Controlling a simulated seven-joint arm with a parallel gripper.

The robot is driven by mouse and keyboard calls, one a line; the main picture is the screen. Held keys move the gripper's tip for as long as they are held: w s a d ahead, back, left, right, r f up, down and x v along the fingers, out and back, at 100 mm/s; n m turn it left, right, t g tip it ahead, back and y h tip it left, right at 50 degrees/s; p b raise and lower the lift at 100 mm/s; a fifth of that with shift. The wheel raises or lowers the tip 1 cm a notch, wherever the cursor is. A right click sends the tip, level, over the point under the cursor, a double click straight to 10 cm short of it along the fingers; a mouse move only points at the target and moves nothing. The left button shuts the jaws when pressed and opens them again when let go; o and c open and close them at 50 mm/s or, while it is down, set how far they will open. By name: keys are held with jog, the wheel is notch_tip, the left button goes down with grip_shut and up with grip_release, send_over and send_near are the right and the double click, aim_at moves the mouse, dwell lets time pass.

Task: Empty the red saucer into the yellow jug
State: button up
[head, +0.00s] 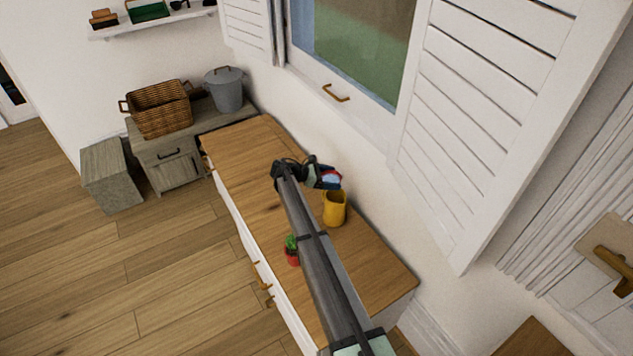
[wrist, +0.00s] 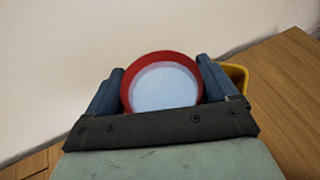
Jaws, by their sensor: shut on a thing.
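The red saucer (wrist: 161,58) is held between the two blue fingers of my gripper (wrist: 160,76) in the wrist view. Its round red rim surrounds a pale bluish inside; I cannot tell whether that is contents or the bowl's surface. The yellow jug (head: 335,209) stands upright on the cabinet, just below the gripper in the picture. In the wrist view the jug (wrist: 237,76) is partly hidden behind the right finger.
A small red pot with a green plant (head: 292,251) stands left of my arm on the cabinet top (head: 239,150). A white wall and shutter (head: 470,110) rise behind. A wicker basket (head: 159,108) and grey bin (head: 225,90) are farther left. The cabinet's left end is clear.

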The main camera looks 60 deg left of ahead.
jog(key=shift+w+d, duration=0.25)
jog(key=shift+w, duration=0.15)
jog(key=m, duration=0.1)
jog(key=r+m+y, duration=0.1)
jog(key=shift+d+m, duration=0.2)
jog(key=shift+m, duration=0.2)
jog(key=shift+a, duration=0.1)
jog(key=shift+r+y, duration=0.25)
jog(key=shift+y, duration=0.05)
jog(key=shift+r+m, duration=0.4)
jog(key=shift+r, duration=0.15)
jog(key=shift+r+y, duration=0.25)
jog(key=shift+y, duration=0.05)
